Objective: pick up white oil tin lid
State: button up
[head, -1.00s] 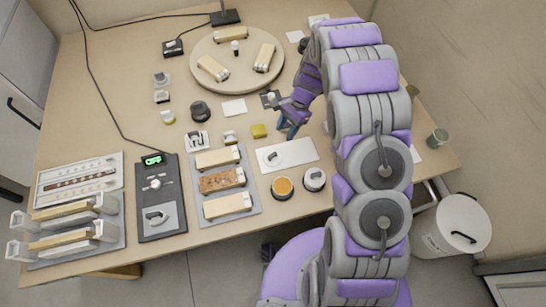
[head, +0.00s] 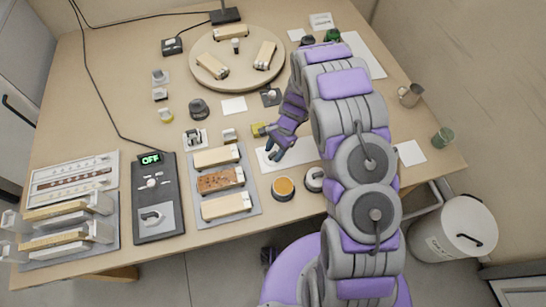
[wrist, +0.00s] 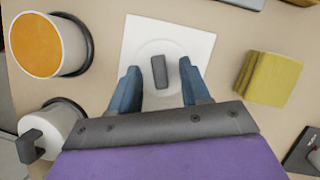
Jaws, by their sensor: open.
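The white oil tin lid (wrist: 146,52) is a round, pale disc with an upright grey handle (wrist: 162,72), lying on a white mat (wrist: 198,45). In the head view the mat (head: 308,150) lies at the table's middle, and my gripper covers most of the lid. My gripper (wrist: 160,84) is open, its two blue fingers on either side of the handle with gaps on both sides. The head view shows my gripper (head: 271,156) over the mat. I cannot tell its exact height above the lid.
An open tin with orange contents (wrist: 38,45) and a lidded white tin (wrist: 52,128) stand to the left in the wrist view. A yellow sponge (wrist: 268,78) lies right of the lid. A tray of wooden blocks (head: 250,214) is left of the tins in the head view.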

jog(key=shift+a+f, duration=0.1)
jog(key=shift+c, duration=0.2)
grip_shut()
dwell(0.5)
